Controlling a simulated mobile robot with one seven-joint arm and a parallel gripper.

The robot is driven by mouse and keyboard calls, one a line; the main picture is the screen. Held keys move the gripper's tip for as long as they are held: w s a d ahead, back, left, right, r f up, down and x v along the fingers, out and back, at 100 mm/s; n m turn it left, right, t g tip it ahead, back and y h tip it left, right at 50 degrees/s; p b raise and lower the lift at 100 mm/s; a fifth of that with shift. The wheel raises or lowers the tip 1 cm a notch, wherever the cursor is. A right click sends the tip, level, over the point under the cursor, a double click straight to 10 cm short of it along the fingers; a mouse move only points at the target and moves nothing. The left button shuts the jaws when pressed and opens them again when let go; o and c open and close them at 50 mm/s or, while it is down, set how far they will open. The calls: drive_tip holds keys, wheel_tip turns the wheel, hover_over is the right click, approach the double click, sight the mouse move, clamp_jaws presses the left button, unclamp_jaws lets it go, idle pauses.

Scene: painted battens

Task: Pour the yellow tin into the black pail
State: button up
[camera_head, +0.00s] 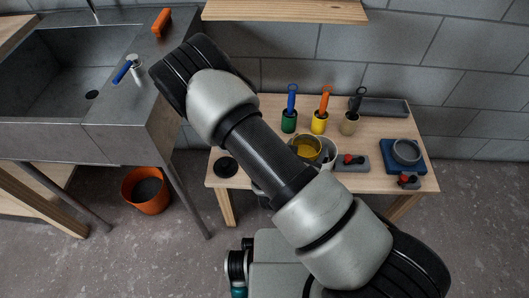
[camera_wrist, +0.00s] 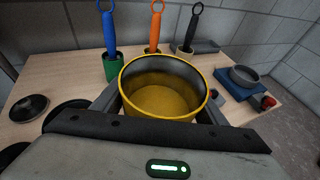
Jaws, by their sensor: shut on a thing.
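The yellow tin (camera_wrist: 163,108) is between the fingers of my gripper (camera_wrist: 161,103), which is shut on it. The tin looks about upright, with yellow paint inside below a bare grey inner wall. It also shows in the head view (camera_head: 306,149), over the table beside my arm. I cannot clearly make out the black pail. A dark round shape (camera_wrist: 66,108) left of the tin in the wrist view is partly hidden by my gripper, and I cannot tell whether it is the pail.
On the wooden table (camera_head: 240,150), green (camera_head: 289,122), yellow (camera_head: 320,122) and beige (camera_head: 349,124) cups hold handled tools behind the tin. A black disc (camera_head: 225,167) lies at left. A grey bowl (camera_head: 406,151) stands on a blue base at right. An orange bucket (camera_head: 146,194) stands on the floor.

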drive_tip(key=shift+s+a+f+y, duration=0.15)
drive_tip(key=shift+s+a+f, duration=0.1)
drive_tip(key=shift+f, duration=0.4)
drive_tip(key=shift+s+a+f+y, duration=0.15)
drive_tip(key=shift+s+a+f, duration=0.1)
drive_tip(key=shift+f, duration=0.35)
drive_tip(key=shift+w+a+f+n+g+h, duration=0.3)
drive_tip(key=shift+a+f+n+h, duration=0.1)
drive_tip(key=shift+n, duration=0.3)
drive_tip(key=shift+w+a+f+n+g+h, duration=0.25)
drive_tip(key=shift+a+n+h, duration=0.15)
drive_tip(key=shift+n, duration=0.3)
drive_tip(key=shift+w+a+r+n+g+h+p, duration=0.2)
drive_tip(key=shift+w+a+r+n+h+p, duration=0.15)
drive_tip(key=shift+r+n, duration=0.2)
drive_tip(key=shift+w+a+r+n+g+h+p, duration=0.15)
drive_tip(key=shift+a+r+n+h+p, duration=0.1)
drive_tip(key=shift+a+r+n+p, duration=0.3)
drive_tip(key=shift+w+a+r, duration=0.1)
drive_tip(key=shift+w+r, duration=0.05)
drive_tip(key=shift+r, duration=0.35)
drive_tip(key=shift+f+n, duration=0.15)
drive_tip(key=shift+n, duration=0.15)
drive_tip(key=shift+a+f+n+g+h, duration=0.1)
drive_tip(key=shift+f+n+g+h, duration=0.1)
drive_tip(key=shift+n+g+h, duration=0.3)
